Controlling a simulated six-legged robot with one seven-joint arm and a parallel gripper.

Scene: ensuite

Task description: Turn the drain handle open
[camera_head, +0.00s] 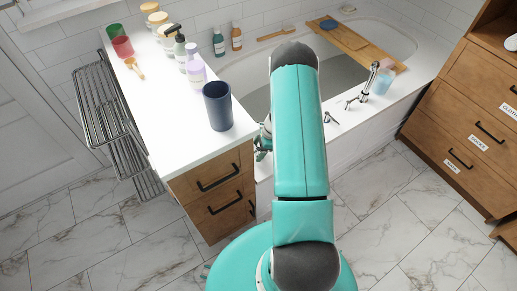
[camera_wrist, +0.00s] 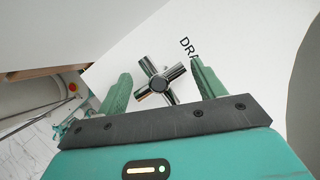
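The drain handle (camera_wrist: 158,84), a metal cross-shaped knob, stands on a white surface in the wrist view. Black lettering beginning "DR" (camera_wrist: 187,47) is printed beside it, and the rest is hidden behind a finger. My gripper (camera_wrist: 160,72) is open, with one green finger on each side of the handle. I cannot tell whether either finger touches it. In the head view my arm covers the handle, and only a bit of my gripper (camera_head: 262,146) shows at the arm's left edge, by the tub.
A white counter (camera_head: 175,110) with a dark blue cup (camera_head: 217,106) and several bottles stands left of my arm. The bathtub (camera_head: 345,145) lies behind, with a tap (camera_head: 370,78) and wooden tray (camera_head: 350,40). A drawer cabinet (camera_head: 465,120) is at right. Marble floor is open at lower right.

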